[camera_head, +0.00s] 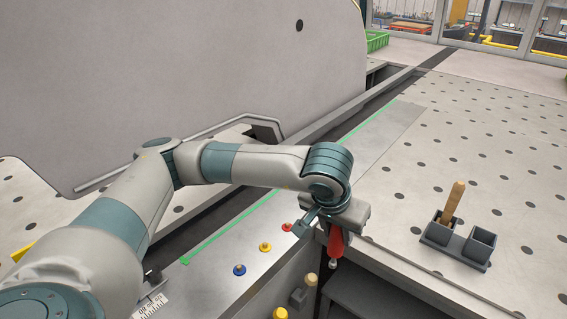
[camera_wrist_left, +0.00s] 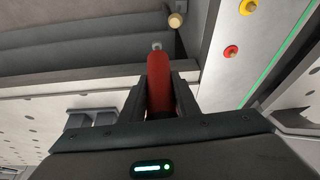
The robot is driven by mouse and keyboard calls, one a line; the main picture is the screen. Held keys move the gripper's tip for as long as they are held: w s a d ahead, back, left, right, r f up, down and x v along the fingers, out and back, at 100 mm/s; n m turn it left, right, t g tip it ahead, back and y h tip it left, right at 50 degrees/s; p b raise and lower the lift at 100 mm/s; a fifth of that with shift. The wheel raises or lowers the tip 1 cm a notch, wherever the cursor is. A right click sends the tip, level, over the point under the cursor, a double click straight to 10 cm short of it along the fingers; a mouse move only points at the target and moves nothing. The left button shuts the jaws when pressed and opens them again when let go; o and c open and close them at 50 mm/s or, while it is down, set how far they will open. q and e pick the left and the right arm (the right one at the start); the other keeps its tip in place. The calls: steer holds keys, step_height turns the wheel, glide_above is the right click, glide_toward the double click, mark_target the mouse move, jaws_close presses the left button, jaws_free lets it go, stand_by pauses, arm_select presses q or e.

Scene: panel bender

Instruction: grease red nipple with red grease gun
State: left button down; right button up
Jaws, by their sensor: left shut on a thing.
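My left gripper (camera_head: 341,222) is shut on the red grease gun (camera_head: 335,245), which points downward over the edge of the perforated table. In the left wrist view the red grease gun (camera_wrist_left: 160,82) sits between the two dark fingers of the gripper (camera_wrist_left: 160,100), its pale tip pointing away. The red nipple (camera_head: 286,227) is on the grey metal strip, just left of the gripper and apart from the gun. It also shows in the left wrist view (camera_wrist_left: 231,51), right of the gun. My right gripper is not in view.
A yellow nipple (camera_head: 265,246) and a blue nipple (camera_head: 239,269) stand in line with the red one. A dark two-cup holder (camera_head: 457,246) on the right holds a wooden-handled tool (camera_head: 453,202) in one cup; the other looks empty. A large grey panel (camera_head: 180,70) rises behind the arm.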

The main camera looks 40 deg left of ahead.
arm_select(q)
steer(key=shift+r, duration=0.2)
steer(key=w+a+r+p, duration=0.1)
steer(key=a+r+p, duration=0.2)
steer(key=a, duration=0.5)
steer(key=w+a+r+p, duration=0.2)
steer(key=a+r+p, duration=0.1)
steer(key=a+r, duration=0.3)
steer(key=shift+w+a+r+n+p, duration=0.3)
steer(key=shift+a+n+p, duration=0.1)
steer(key=shift+a, duration=0.45)
steer(key=shift+f, duration=0.15)
step_height(320, 180, down, 6)
steer(key=shift+r+b, duration=0.1)
steer(key=shift+b, duration=0.85)
